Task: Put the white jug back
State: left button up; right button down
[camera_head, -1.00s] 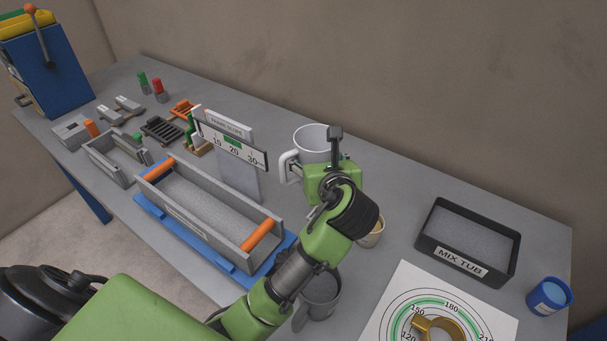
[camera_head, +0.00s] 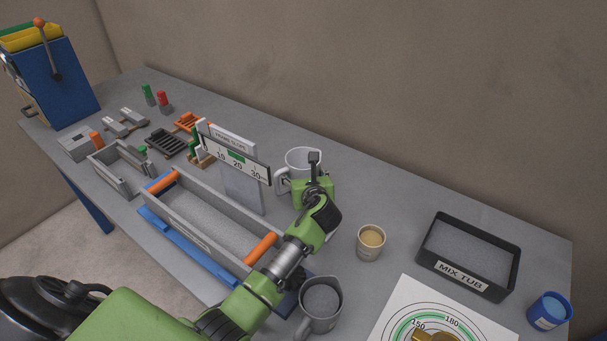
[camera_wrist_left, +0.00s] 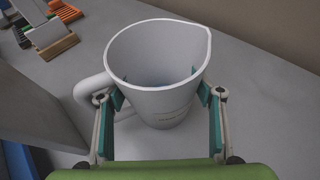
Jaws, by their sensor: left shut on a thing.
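I cannot tell whether the jug's base touches the table. My right gripper is not in view.
The flame slope board (camera_head: 240,185) stands close left of the jug. A grey trough (camera_head: 205,222) with orange ends lies in front. A tan-filled cup (camera_head: 370,243), a grey jug (camera_head: 320,304) and the mix tub (camera_head: 468,255) are to the right. Table behind the jug is clear.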

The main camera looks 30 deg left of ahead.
pick_arm(q)
jog(key=shift+f, duration=0.15)
jog(key=shift+f, duration=0.15)
jog(key=o, duration=1.3)
jog(key=shift+s+d, duration=0.1)
jog(key=shift+s, duration=0.05)
jog(key=v, duration=1.2)
